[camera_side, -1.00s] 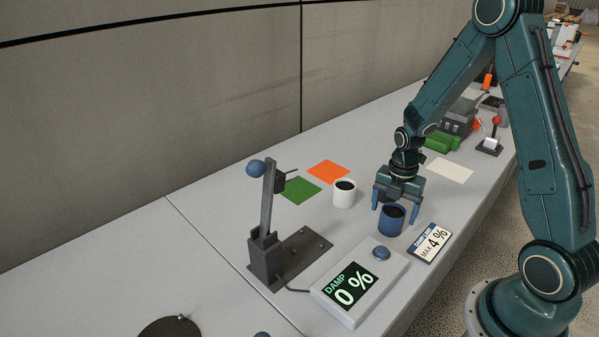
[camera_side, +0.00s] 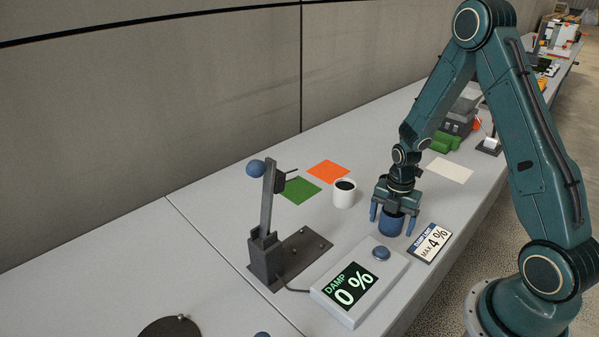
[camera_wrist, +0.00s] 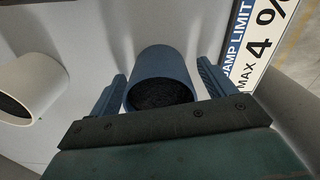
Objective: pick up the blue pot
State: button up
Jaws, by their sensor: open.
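The blue pot (camera_side: 391,224) stands upright on the grey table, with dark material inside. It also shows in the wrist view (camera_wrist: 162,66), between my two fingers. My gripper (camera_side: 392,221) is open and pointing down over the pot, with one blue finger on each side of it. In the wrist view my gripper (camera_wrist: 163,88) has a narrow gap at the left finger and a wider one at the right finger. The pot's top is partly hidden by my gripper in the side view.
A white pot (camera_side: 344,194) stands left of the blue pot. A damp-limit sign (camera_side: 430,243) lies close on the right. A meter box reading 0 % (camera_side: 352,285) and a dark stand (camera_side: 268,235) are in front. Orange (camera_side: 328,171) and green (camera_side: 300,190) squares lie behind.

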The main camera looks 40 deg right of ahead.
jog(key=c, duration=1.1)
jog(key=shift+r, duration=0.1)
notch_tip(320, 180, up, 20)
jog(key=shift+f, duration=0.1)
dwell(0.5)
